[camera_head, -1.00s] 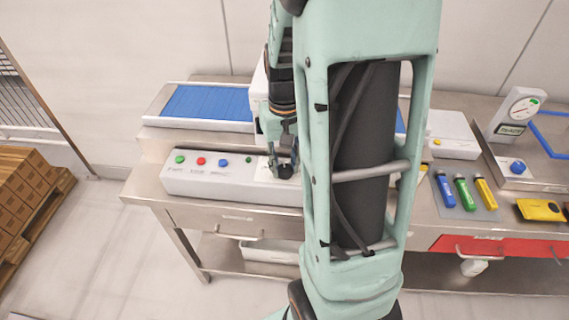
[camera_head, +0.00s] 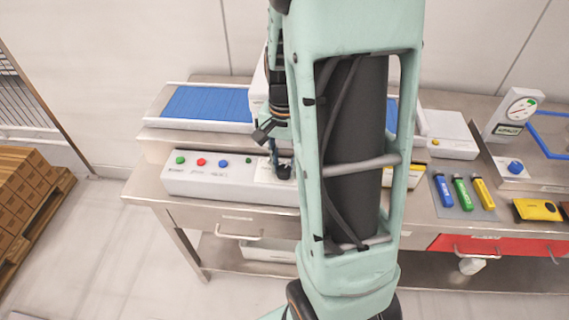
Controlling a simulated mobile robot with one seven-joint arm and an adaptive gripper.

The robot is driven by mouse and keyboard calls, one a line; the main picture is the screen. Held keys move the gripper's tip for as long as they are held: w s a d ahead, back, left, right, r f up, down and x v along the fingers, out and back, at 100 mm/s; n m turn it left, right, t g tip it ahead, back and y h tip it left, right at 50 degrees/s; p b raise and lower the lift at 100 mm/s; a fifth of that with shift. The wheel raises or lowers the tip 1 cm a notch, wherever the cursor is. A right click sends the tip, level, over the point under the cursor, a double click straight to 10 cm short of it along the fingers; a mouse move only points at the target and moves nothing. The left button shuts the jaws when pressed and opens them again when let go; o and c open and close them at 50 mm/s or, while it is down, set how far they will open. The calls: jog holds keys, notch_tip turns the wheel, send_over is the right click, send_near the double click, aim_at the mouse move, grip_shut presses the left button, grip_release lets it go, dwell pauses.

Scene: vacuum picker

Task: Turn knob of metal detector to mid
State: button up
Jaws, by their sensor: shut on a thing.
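The metal detector's white control panel (camera_head: 222,182) runs along the front of the bench, below the blue conveyor belt (camera_head: 208,104). It carries green, red and blue buttons and a small dark green one. A dark knob (camera_head: 284,171) sits at the right part of the panel, on a pale plate, close to my arm. My gripper (camera_head: 277,160) is over the knob, its dark fingers pointing down and shut on it. The fingertips are small in view and my arm hides the panel's right end. The knob's pointer and setting cannot be made out.
My arm link blocks the middle of the view. To its right lie blue, green and yellow tools (camera_head: 461,191) on a grey mat, a yellow device (camera_head: 537,209) and a dial gauge (camera_head: 518,108). Stacked cartons (camera_head: 22,195) stand on the floor at left.

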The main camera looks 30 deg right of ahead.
aim_at(285, 168)
dwell(0.4)
jog(key=o, duration=1.2)
jog(key=shift+c, duration=0.2)
notch_tip(285, 168, up, 12)
